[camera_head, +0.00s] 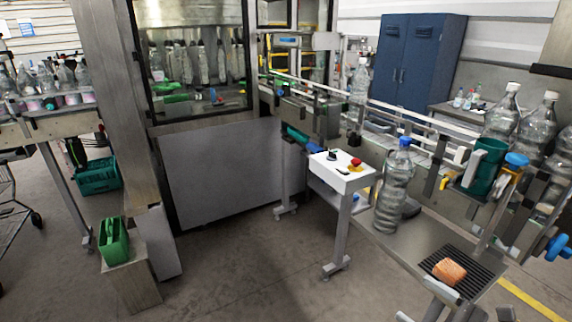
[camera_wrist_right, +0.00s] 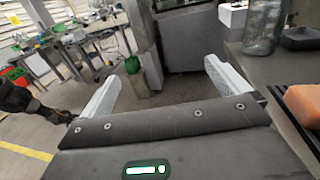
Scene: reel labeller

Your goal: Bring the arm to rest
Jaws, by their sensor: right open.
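My right gripper (camera_head: 420,303) is at the bottom edge of the head view, just left of the bench's near end; only the tips of its pale fingers show there. In the right wrist view the same gripper (camera_wrist_right: 165,88) is open, with nothing between its two fingers. The orange block (camera_wrist_right: 303,105) and the bench are to its right. My left gripper does not show in the head view. A dark arm part at the left of the wrist view shows no clear fingers.
A steel bench (camera_head: 405,240) holds a blue-capped bottle (camera_head: 393,190) and an orange block (camera_head: 449,270) on a black grate (camera_head: 482,266). A white control box (camera_head: 342,174) with a red button stands beside it. The floor (camera_head: 250,265) left of the bench is clear.

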